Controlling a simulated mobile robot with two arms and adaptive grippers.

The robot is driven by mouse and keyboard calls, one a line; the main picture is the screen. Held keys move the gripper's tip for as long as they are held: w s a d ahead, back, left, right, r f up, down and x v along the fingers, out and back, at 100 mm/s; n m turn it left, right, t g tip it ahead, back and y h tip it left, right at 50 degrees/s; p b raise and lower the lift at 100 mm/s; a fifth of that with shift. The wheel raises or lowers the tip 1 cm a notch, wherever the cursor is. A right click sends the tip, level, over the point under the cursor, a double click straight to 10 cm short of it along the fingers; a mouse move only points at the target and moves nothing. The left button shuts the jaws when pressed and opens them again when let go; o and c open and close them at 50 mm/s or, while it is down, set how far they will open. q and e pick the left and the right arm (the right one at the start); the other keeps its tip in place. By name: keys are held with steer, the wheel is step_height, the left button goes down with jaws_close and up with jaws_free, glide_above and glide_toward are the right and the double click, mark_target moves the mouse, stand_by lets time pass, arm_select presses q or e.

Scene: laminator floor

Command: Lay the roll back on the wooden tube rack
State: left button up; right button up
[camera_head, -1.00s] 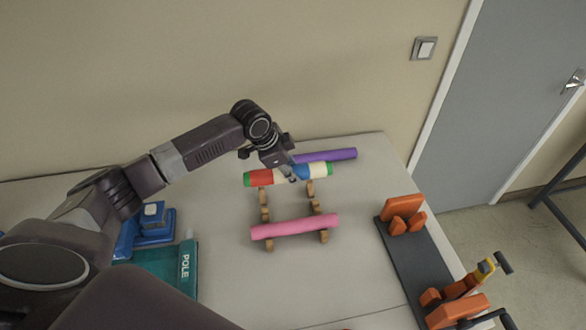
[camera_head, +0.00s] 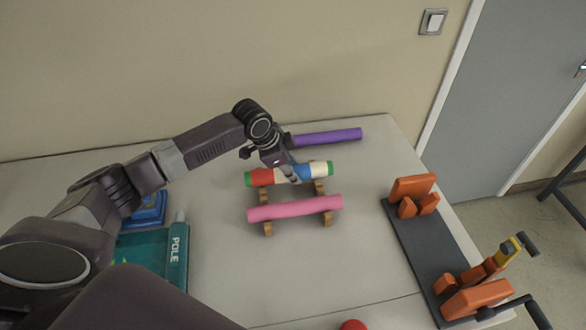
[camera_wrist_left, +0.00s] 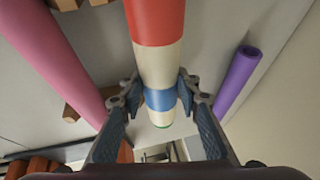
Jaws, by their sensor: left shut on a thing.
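My left gripper (camera_head: 287,175) is shut around the striped roll (camera_head: 262,177), which has red, cream and blue bands and green ends. The left wrist view shows the fingers (camera_wrist_left: 157,92) on both sides of the roll (camera_wrist_left: 158,55) near its blue band. The wooden tube rack (camera_head: 319,187) is under the roll in the head view, and its blocks show in part in the left wrist view (camera_wrist_left: 82,108). I cannot tell whether the roll touches the rack. A pink roll (camera_head: 295,208) lies across the rack's front part. My right gripper is not in view.
A purple roll (camera_head: 328,137) lies on the table behind the rack. A dark board with orange blocks (camera_head: 412,190) is at right. A teal case marked POLE (camera_head: 155,258) and a blue object (camera_head: 147,212) are at left. A red ball (camera_head: 353,325) shows at the bottom edge.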

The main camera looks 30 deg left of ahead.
arm_select(q)
steer(key=shift+f, duration=0.6)
steer(key=o, duration=1.3)
steer(key=shift+o, duration=0.2)
steer(key=v, duration=1.2)
steer(key=shift+s+f, duration=0.1)
steer(key=shift+s, duration=0.05)
